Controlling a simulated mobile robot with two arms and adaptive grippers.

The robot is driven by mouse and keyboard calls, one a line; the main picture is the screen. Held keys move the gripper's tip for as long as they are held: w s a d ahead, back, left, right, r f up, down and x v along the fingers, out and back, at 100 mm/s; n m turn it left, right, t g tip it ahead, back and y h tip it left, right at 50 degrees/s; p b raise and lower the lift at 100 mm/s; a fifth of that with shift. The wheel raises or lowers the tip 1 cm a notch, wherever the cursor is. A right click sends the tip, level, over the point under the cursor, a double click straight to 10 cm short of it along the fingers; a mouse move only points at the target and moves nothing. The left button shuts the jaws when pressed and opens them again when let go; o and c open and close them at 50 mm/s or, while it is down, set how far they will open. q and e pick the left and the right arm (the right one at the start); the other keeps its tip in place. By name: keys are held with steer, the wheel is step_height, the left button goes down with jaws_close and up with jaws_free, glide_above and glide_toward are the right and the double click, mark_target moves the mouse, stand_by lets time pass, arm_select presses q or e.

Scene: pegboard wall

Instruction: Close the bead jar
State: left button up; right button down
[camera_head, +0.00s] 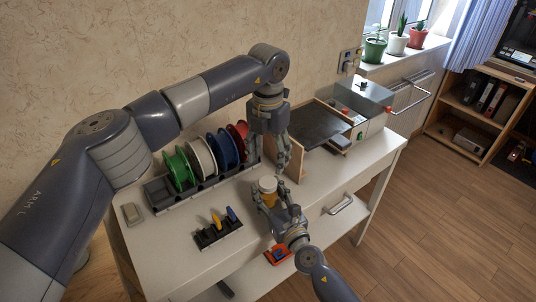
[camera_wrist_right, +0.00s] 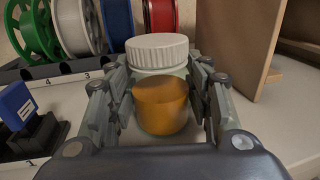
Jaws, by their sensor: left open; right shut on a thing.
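The bead jar (camera_head: 267,197) stands at the front middle of the white table. In the right wrist view the jar (camera_wrist_right: 163,105) is clear with orange contents, upright, between the fingers of my right gripper (camera_wrist_right: 160,100). A white ribbed lid (camera_wrist_right: 157,46) sits on the jar's mouth and looks level; I cannot tell whether it is screwed tight. The lid (camera_head: 267,184) also shows in the head view. My right gripper (camera_head: 269,194) is shut on the jar's body. My left gripper (camera_head: 269,160) is open and empty, pointing down above and behind the jar.
A rack of coloured spools (camera_head: 200,160) stands behind and left. A pen holder (camera_head: 218,236) with blue and yellow items is left of the jar. A wooden panel (camera_head: 297,155) stands close right, beside a dark plate (camera_head: 312,125) and a grey box (camera_head: 360,100).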

mark_target(268, 181)
arm_select(q)
steer(key=shift+f, duration=4)
steer(key=c, duration=1.1)
steer(key=o, duration=1.3)
steer(key=shift+c, duration=0.2)
step_height(268, 181, up, 12)
